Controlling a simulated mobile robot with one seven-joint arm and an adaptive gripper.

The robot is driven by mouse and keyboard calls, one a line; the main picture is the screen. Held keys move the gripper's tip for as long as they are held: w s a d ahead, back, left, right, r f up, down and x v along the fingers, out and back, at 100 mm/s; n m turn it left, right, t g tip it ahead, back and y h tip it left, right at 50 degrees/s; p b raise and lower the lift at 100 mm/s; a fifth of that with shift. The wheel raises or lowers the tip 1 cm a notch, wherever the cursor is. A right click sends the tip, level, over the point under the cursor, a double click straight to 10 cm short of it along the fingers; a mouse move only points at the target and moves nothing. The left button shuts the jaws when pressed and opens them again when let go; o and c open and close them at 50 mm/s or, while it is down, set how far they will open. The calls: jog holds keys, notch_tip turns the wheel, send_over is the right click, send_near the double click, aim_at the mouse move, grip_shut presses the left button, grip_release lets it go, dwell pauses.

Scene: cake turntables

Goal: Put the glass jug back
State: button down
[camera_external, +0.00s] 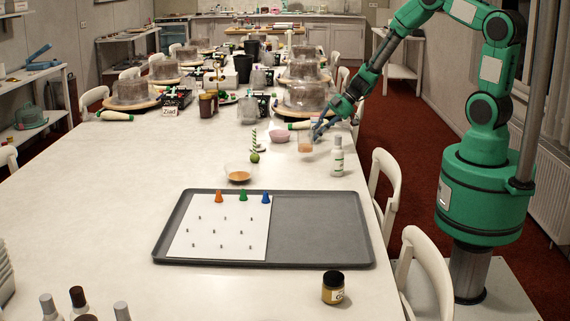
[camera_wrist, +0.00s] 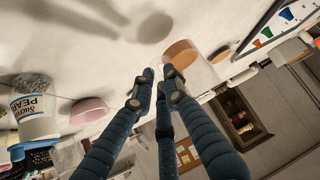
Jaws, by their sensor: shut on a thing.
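The glass jug (camera_external: 305,143) is clear, with orange-brown liquid low inside. It is upright at the right side of the long table, behind the white bottle. My gripper (camera_external: 317,132) reaches in from the right and is shut on the jug. In the wrist view, my blue fingers (camera_wrist: 160,86) close in around it, and the jug's liquid (camera_wrist: 180,53) shows as an orange-brown disc just beyond the fingertips. The clear glass wall is hard to make out there. I cannot tell whether the jug's base touches the table.
A pink bowl (camera_external: 279,135) is close left of the jug, and a white bottle (camera_external: 337,158) is close front-right. A shallow glass dish (camera_external: 238,176) and green ball (camera_external: 254,157) lie front-left. A grey tray (camera_external: 320,230) is nearer.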

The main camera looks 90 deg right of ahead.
aim_at(316, 141)
jog(key=shift+f, duration=0.1)
jog(key=shift+f+b, duration=0.4)
jog(key=shift+f, duration=1.35)
jog(key=shift+f, duration=0.1)
jog(key=c, duration=1.7)
grip_release()
jog(key=shift+c, duration=0.2)
jog(key=shift+s+d+r, duration=0.1)
jog(key=shift+s+r, duration=0.05)
jog(key=shift+r, duration=0.15)
jog(key=p+v, duration=0.2)
jog(key=v, duration=0.9)
jog(key=shift+s+r, duration=0.15)
jog(key=shift+s, duration=0.05)
